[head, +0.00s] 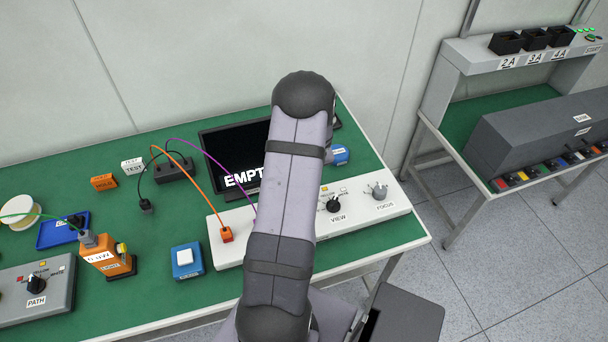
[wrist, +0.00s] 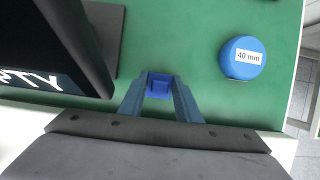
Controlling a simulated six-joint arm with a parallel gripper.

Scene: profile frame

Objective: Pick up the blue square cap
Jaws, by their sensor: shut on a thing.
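The blue square cap (wrist: 159,82) shows in the wrist view between the tips of my gripper's two fingers. My gripper (wrist: 160,90) is shut on it, over the green table top. Whether the cap touches the table or is lifted cannot be told.
A round blue "40 mm" piece (wrist: 243,57) lies to the right of the gripper, apart from it. A black screen reading EMPTY (head: 235,150) stands close on the left. A white panel with knobs (head: 355,205) runs along the front. A green bench (head: 520,100) stands at right.

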